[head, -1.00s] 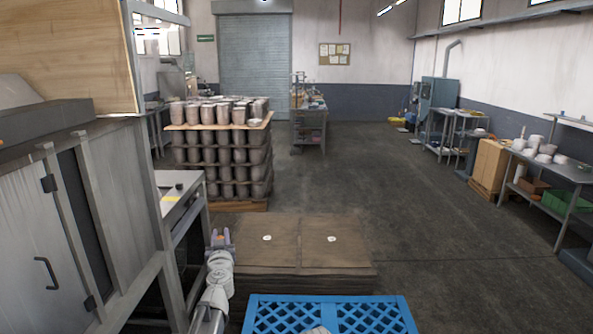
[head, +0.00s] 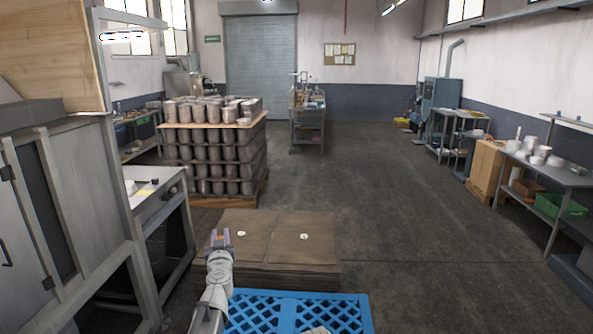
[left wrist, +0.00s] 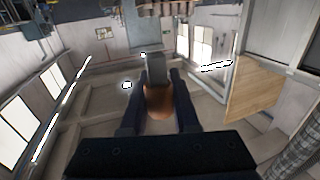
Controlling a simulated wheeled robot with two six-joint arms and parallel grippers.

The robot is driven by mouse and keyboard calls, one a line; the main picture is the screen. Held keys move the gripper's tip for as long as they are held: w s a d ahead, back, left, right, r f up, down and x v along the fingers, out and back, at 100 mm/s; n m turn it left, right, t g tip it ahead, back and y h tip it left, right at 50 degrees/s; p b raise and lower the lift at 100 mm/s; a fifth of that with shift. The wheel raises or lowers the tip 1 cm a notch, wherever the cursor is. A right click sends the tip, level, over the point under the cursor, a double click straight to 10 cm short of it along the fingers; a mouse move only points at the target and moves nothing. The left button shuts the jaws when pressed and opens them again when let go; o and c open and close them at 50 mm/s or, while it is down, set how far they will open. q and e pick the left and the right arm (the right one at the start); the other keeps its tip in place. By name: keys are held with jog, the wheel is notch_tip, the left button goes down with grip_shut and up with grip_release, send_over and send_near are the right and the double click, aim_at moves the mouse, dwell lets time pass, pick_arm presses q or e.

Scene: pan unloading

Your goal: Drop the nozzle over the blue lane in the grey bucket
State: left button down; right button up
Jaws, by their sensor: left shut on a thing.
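My left gripper (head: 220,240) points up and away from me in the head view, in front of the brown stack. In the left wrist view, its two dark fingers (left wrist: 158,100) are shut on a small piece with a rounded orange-brown part and a grey block-like end, probably the nozzle (left wrist: 158,103). A trace of orange also shows between the fingers in the head view. I cannot make out a grey bucket or a blue lane for certain. My right gripper is not in view.
A blue lattice pallet (head: 296,297) lies at the bottom, before a brown flat stack (head: 272,222). A pallet of stacked grey-brown pots (head: 213,148) stands behind. A grey machine (head: 85,200) and worktable (head: 150,196) are at left. Open floor (head: 420,230) lies to the right.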

pick_arm(q)
jog(key=s+a+f+b, duration=0.2)
jog(key=a+f+b, duration=0.4)
jog(key=f+b, duration=1.1)
jog(key=s+a+f+h+b, duration=0.1)
jog(key=s+a+f+b, duration=0.2)
jog(key=f+b, duration=1.4)
jog(key=s+a+f+m+b, duration=0.1)
jog(key=s+a+f+b, duration=0.2)
jog(key=a+f+b, duration=0.8)
notch_tip(320, 180, down, 6)
jog(key=b, duration=0.6)
jog(key=shift+a+f, duration=0.15)
jog(key=shift+f, duration=0.1)
jog(key=shift+s, duration=0.1)
notch_tip(320, 180, down, 6)
jog(key=b, duration=0.6)
jog(key=c, duration=0.6)
grip_release()
